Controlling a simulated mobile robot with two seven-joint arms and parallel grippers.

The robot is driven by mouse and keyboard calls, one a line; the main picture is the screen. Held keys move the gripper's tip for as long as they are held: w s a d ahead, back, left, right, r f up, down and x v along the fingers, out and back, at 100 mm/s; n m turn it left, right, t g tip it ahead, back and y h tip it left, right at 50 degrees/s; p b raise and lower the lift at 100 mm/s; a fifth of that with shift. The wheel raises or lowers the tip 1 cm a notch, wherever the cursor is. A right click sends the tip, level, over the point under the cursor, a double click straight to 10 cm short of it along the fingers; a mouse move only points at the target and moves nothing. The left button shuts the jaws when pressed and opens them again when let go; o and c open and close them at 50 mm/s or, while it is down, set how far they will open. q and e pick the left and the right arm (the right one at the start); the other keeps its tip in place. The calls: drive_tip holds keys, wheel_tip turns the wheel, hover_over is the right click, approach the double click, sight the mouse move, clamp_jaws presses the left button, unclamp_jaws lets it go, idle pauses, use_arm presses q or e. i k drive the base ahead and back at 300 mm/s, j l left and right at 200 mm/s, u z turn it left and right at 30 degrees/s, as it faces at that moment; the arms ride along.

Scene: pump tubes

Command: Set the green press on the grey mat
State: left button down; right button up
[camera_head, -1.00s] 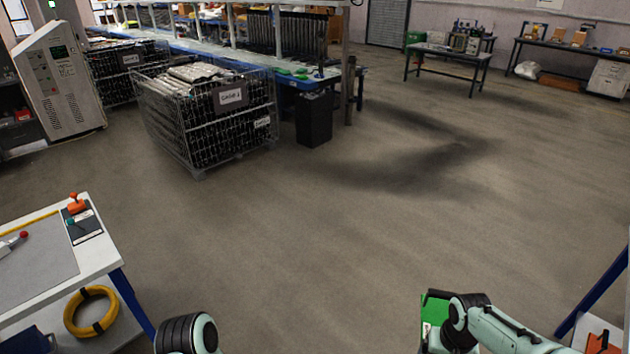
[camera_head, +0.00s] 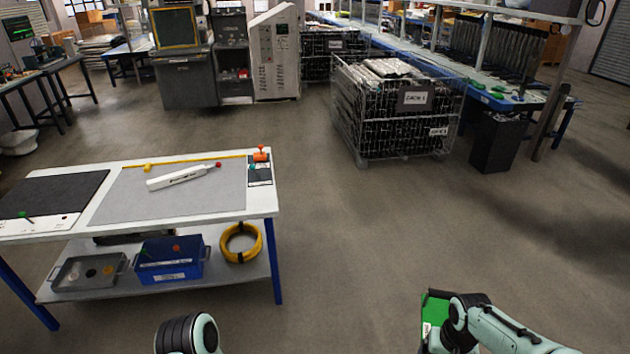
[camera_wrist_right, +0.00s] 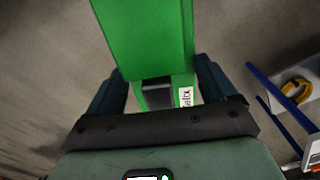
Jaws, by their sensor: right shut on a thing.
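The green press (camera_head: 434,308) is held by my right arm low at the right of the head view, partly hidden behind the wrist. In the right wrist view the green press (camera_wrist_right: 150,40) fills the upper middle. My right gripper (camera_wrist_right: 160,88) is shut on it, a finger on each side. The grey mat (camera_head: 190,200) lies on the white table (camera_head: 262,203) at the left, well away from the press. A white tool with a red tip (camera_head: 183,177) lies on the mat's far part. My left arm shows at the bottom; its gripper is out of frame.
A dark mat (camera_head: 50,192) lies left of the grey one. An orange-handled device (camera_head: 261,154) stands at the table's far right corner. The lower shelf holds a blue bin (camera_head: 170,262) and a yellow coil (camera_head: 240,243). A wire cage (camera_head: 395,115) stands beyond open floor.

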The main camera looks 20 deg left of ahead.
sight(171, 202)
drive_tip(key=u, duration=1.35)
drive_tip(key=i+u, duration=0.55)
drive_tip(key=i+l, duration=0.1)
drive_tip(key=i, duration=1.3)
drive_tip(key=i+l, duration=0.1)
drive_tip(key=i, duration=1.25)
